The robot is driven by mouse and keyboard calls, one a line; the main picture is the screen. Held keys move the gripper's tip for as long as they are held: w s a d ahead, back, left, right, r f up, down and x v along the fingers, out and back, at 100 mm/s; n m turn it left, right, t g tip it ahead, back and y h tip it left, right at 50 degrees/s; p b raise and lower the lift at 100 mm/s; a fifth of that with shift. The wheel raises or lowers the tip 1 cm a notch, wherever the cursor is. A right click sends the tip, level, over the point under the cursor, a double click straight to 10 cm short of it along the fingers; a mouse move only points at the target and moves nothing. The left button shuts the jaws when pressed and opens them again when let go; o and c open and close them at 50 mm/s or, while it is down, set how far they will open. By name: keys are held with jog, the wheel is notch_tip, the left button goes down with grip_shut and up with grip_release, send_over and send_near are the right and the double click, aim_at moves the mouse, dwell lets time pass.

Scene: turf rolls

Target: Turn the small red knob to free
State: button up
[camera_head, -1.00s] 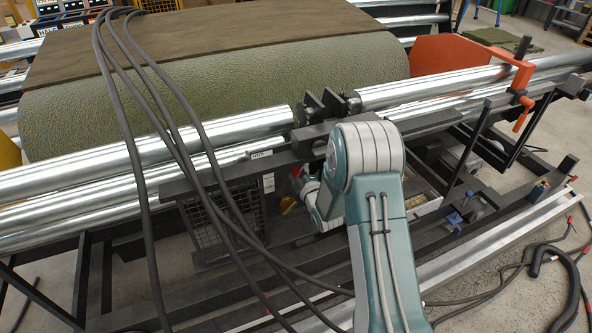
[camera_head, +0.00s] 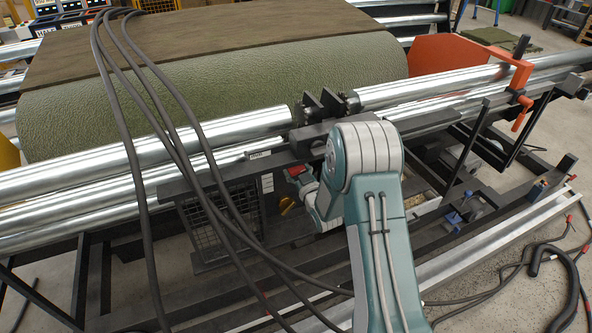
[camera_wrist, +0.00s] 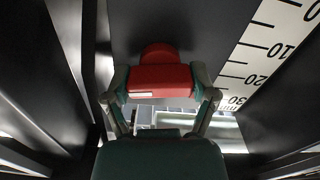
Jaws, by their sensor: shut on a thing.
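The small red knob (camera_wrist: 152,78) is in the middle of the wrist view, a wide bar with a rounded part behind it, set on a dark panel. My gripper (camera_wrist: 156,88) is shut on it, with one finger at each end of the bar. In the head view the red knob (camera_head: 297,171) shows only in part beside my gripper (camera_head: 303,182), below the steel rollers; my arm hides much of that spot. I cannot read any free mark for the knob.
A yellow-orange handle (camera_head: 286,206) sits just below the knob. A white scale (camera_wrist: 262,52) with numbers runs along the right of the wrist view. Dark hoses (camera_head: 190,130) hang left of my arm. The green turf roll (camera_head: 220,95) lies behind the rollers.

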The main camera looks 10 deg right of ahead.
jog(key=shift+s+f+m, duration=0.15)
jog(key=shift+f+m, duration=0.25)
jog(key=shift+m, duration=0.8)
jog(key=o, duration=1)
jog(key=shift+r, duration=0.15)
jog(key=shift+r, duration=0.1)
jog(key=s, duration=0.4)
jog(key=s+d, duration=0.1)
jog(key=s, duration=0.2)
jog(key=s+d, duration=0.1)
jog(key=s, duration=0.3)
jog(key=shift+s+d, duration=0.15)
jog(key=shift+s, duration=0.15)
jog(key=shift+s, duration=0.1)
